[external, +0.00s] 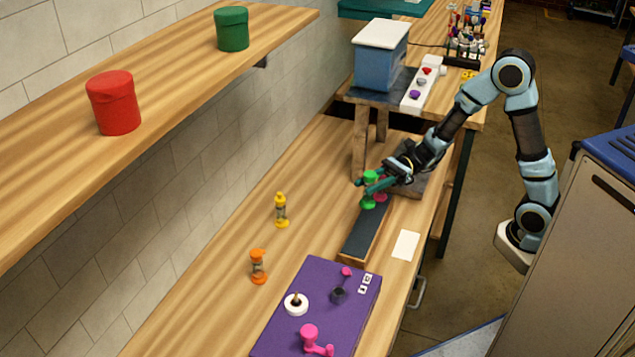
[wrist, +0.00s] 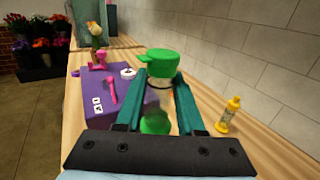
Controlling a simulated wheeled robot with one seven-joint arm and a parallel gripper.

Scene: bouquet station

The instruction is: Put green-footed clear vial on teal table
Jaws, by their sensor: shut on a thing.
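The green-footed clear vial (external: 369,203) has a green top and a green foot with a clear middle. It is upright between the teal fingers of my gripper (external: 374,184), at the far end of a dark-topped wooden strip. In the wrist view, its green cap (wrist: 160,62) stands above the fingers and its foot shows between them. My gripper (wrist: 160,100) is shut on the vial. I cannot tell whether the foot touches the strip. A teal surface (external: 365,9), likely the teal table, shows at the top of the external view, partly cut off.
The dark strip (external: 362,236) lies on the wooden bench. A pink piece (external: 381,198) is close beside the vial. Yellow (external: 281,211) and orange (external: 258,267) vials stand to the left. A blue box (external: 381,62) sits on a raised stand.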

